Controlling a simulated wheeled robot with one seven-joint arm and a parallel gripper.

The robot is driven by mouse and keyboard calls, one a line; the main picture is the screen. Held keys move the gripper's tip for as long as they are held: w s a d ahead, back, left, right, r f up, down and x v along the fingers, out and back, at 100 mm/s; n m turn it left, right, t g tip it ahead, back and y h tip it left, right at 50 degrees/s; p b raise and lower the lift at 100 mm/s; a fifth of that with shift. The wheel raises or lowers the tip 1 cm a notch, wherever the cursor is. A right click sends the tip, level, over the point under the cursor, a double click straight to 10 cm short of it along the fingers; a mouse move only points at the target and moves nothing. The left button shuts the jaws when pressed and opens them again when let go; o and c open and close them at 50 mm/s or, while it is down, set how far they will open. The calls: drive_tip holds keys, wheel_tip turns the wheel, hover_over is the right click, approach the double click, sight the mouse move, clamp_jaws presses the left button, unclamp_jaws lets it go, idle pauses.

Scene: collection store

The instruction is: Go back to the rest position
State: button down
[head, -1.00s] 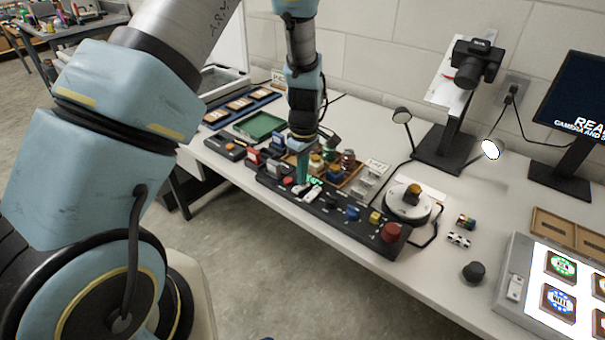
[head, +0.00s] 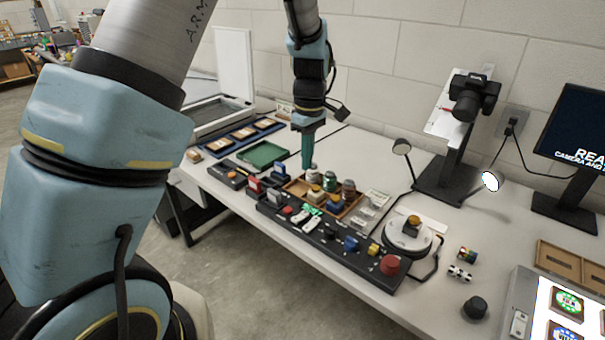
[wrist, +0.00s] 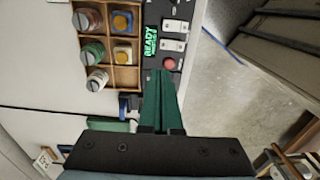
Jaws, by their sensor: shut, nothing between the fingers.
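My gripper (head: 307,165) hangs pointing down above the table, over the back-left end of the black control panel (head: 330,240) and beside the wooden compartment tray (head: 296,187). Its green fingers are shut with nothing between them. In the wrist view the closed fingers (wrist: 163,88) point toward the panel, near a red button (wrist: 169,63) and a green "READY" display (wrist: 151,40). They appear to be above the surface and apart from it.
The tray holds several small jars and blocks. A green tray (head: 262,154) lies to the left. A round white turntable (head: 407,236), a camera on a stand (head: 474,95), two lamps and a monitor (head: 575,125) stand to the right. The air above the panel is free.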

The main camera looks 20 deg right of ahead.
drive_tip(key=a+r+m, duration=0.2)
drive_tip(key=a, duration=0.7)
drive_tip(key=a+r+m, duration=0.1)
drive_tip(key=a+r, duration=0.1)
drive_tip(key=a, duration=0.7)
drive_tip(key=s+a+r+m+t, duration=0.1)
drive_tip(key=s+a+m, duration=0.3)
drive_tip(key=a, duration=0.9)
drive_tip(key=s, duration=0.3)
drive_tip(key=shift+r+t+h, duration=0.15)
drive_tip(key=shift+t+h, duration=0.15)
drive_tip(key=shift+t, duration=0.1)
drive_tip(key=shift+d, duration=0.1)
